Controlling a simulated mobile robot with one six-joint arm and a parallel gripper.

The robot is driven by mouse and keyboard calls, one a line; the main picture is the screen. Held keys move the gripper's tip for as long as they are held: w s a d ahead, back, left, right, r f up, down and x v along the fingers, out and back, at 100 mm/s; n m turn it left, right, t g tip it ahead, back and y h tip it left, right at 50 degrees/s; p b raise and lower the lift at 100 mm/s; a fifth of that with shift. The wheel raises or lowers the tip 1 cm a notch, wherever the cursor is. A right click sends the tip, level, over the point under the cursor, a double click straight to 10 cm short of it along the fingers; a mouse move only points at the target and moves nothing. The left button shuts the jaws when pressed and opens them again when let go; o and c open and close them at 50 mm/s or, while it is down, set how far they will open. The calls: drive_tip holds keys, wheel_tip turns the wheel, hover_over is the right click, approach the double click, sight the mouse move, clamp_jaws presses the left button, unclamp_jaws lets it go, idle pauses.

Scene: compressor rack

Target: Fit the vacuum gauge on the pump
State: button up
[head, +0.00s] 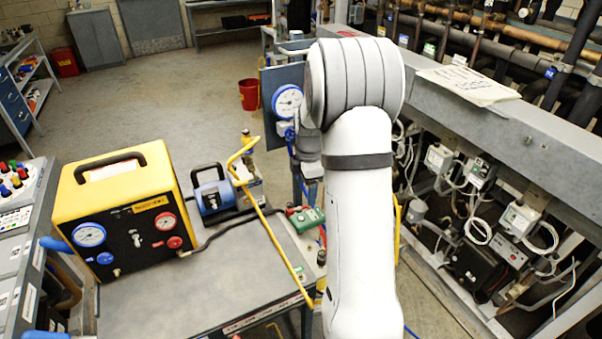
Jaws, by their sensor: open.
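A blue and black pump-like unit with a carry handle (212,193) stands on the grey cart top, right of the yellow machine. A brass-coloured fitting (247,142) rises at its right, beside a yellow hose (243,155). A round white-faced gauge (287,99) shows in front of a blue-grey panel, left of my arm. A small green device (306,219) lies near the cart's right edge. I cannot tell which of these is the vacuum gauge. My white arm rises through the middle of the head view and hides what is behind it. My gripper's fingers do not show.
A yellow machine (125,215) with two dials fills the cart's left. The cart top (200,285) is bare at the front. A compressor rack with a grey beam (500,120), pipes and wiring stands at right. A red bucket (249,95) stands on open floor behind.

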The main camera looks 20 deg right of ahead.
sight(309, 216)
drive_tip(key=shift+n, duration=0.8)
drive_tip(key=f+b, duration=0.2)
drive_tip(key=f, duration=0.2)
drive_tip(key=w+d+f+b, duration=0.1)
drive_tip(key=f+b, duration=0.1)
drive_tip(key=f, duration=0.3)
drive_tip(key=f+b, duration=0.3)
drive_tip(key=f, duration=0.2)
drive_tip(key=shift+w+d, duration=0.2)
drive_tip(key=shift+d, duration=0.1)
drive_tip(key=shift+r, duration=0.1)
drive_tip(key=shift+c, duration=0.4)
drive_tip(key=c, duration=0.8)
